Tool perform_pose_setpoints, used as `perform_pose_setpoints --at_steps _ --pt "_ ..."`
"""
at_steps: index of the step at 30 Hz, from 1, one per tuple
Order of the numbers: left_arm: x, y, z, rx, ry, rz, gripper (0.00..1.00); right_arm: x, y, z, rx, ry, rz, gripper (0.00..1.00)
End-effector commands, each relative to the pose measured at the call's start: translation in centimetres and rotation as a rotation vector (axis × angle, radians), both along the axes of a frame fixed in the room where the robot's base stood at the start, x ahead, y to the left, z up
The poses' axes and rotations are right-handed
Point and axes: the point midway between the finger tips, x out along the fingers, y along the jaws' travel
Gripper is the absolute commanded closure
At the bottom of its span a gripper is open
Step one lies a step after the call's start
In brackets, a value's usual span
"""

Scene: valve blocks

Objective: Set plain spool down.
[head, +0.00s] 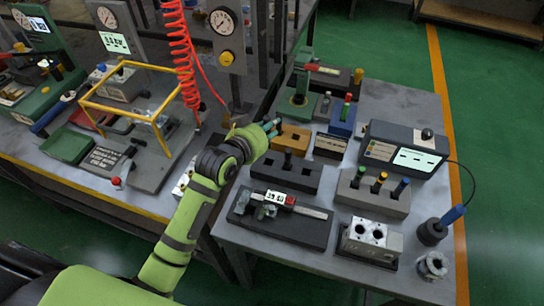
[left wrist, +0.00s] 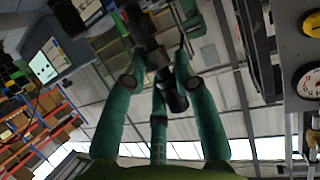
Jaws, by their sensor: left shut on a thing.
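My left gripper (head: 270,128) is at the end of the green arm, above the back left part of the right-hand table, close to the tan block (head: 291,138). It is shut, and the left wrist view shows its teal fingers (left wrist: 152,45) closed around a dark, stepped cylindrical part (left wrist: 145,28), which looks like the plain spool. In the head view the held part is mostly hidden by the hand. The dark block (head: 285,177) with rectangular openings lies in front of the tan block. A black peg (head: 287,158) stands upright at its back edge. My right gripper is in neither view.
The grey rack (head: 372,193) holds several colour-topped spools. A gauge fixture (head: 280,217) and a metal valve block (head: 370,240) lie in front. A grey meter box (head: 403,148) is at right. A red coiled hose (head: 184,50) hangs left of the hand.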

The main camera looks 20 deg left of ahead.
Motion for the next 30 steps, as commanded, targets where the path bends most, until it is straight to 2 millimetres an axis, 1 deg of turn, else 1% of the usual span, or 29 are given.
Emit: perform_pose_setpoints --at_steps 1,5,6,9,13,18,22,30 --pt "-0.2 -0.1 -0.9 -0.001 0.003 -0.002 1.0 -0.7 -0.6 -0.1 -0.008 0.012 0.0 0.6" --pt "-0.2 -0.1 -3.2 -0.002 0.006 -0.002 1.0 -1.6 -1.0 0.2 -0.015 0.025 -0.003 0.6" --pt "-0.2 -0.1 -3.9 -0.001 0.005 -0.002 1.0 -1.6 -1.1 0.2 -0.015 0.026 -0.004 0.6" --pt "-0.2 -0.1 -5.1 -0.001 0.002 -0.002 1.0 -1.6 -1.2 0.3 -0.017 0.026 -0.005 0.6" --pt "-0.2 -0.1 -6.3 0.0 0.002 -0.002 1.0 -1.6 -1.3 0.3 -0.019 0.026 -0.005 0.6" --pt "-0.2 0.0 -8.9 0.0 0.003 -0.001 1.0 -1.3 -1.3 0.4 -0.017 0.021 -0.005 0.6" --pt "-0.2 0.0 -9.8 0.0 -0.001 0.0 1.0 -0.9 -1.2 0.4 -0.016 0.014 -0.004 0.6" --pt "-0.2 0.0 -9.9 0.0 -0.001 -0.001 1.0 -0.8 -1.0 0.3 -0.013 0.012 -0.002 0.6"
